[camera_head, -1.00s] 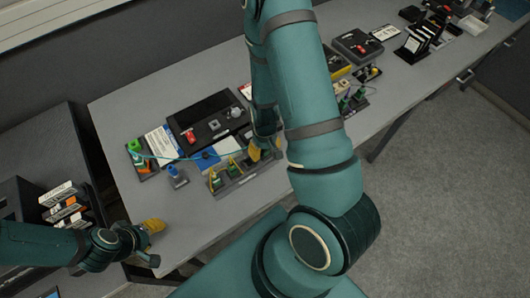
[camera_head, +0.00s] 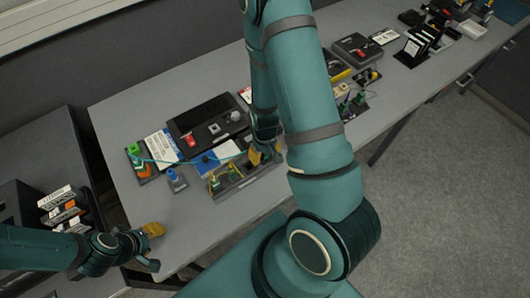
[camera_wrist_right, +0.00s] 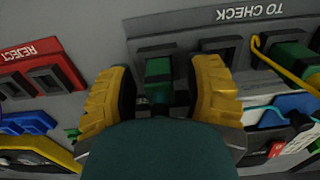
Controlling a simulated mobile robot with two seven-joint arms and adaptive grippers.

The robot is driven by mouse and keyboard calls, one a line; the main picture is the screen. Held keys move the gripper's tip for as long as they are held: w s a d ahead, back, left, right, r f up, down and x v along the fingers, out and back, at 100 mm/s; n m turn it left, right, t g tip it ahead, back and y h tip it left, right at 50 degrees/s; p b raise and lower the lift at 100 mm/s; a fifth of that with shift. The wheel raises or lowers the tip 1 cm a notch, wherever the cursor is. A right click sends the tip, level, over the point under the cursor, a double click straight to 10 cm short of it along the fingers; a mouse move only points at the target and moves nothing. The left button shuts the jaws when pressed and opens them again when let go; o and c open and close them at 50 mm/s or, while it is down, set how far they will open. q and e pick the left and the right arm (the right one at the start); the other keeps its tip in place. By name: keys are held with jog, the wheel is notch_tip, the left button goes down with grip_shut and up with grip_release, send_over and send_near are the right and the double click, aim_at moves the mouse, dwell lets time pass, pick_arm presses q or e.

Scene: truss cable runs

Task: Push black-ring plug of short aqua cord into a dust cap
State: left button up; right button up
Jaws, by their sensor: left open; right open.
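My right gripper (camera_head: 262,153) is at the right end of a dark slotted tray (camera_head: 232,190). In the right wrist view its yellow fingers (camera_wrist_right: 160,98) are open on either side of a green block-like piece (camera_wrist_right: 158,70) in a slot of the tray labelled TO CHECK (camera_wrist_right: 225,15). I cannot tell whether they touch it. A thin aqua cord (camera_head: 182,160) runs from a green piece (camera_head: 134,149) at the left to near the tray. Its black-ring plug and the dust cap cannot be made out surely. My left gripper (camera_head: 150,235) is open and empty near the table's left front edge.
A red REJECT holder (camera_wrist_right: 35,65) has empty slots. A blue-topped stand (camera_head: 175,179) and a black tray (camera_head: 205,118) stand nearby. The table's left front is clear.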

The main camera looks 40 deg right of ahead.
grip_shut()
pick_arm(q)
jog(key=shift+r, duration=0.2)
pick_arm(e)
jog(key=shift+r, duration=0.2)
pick_arm(q)
jog(key=shift+r+p, duration=1.8)
jog(key=shift+p, duration=0.2)
pick_arm(e)
jog(key=shift+r, duration=2.25)
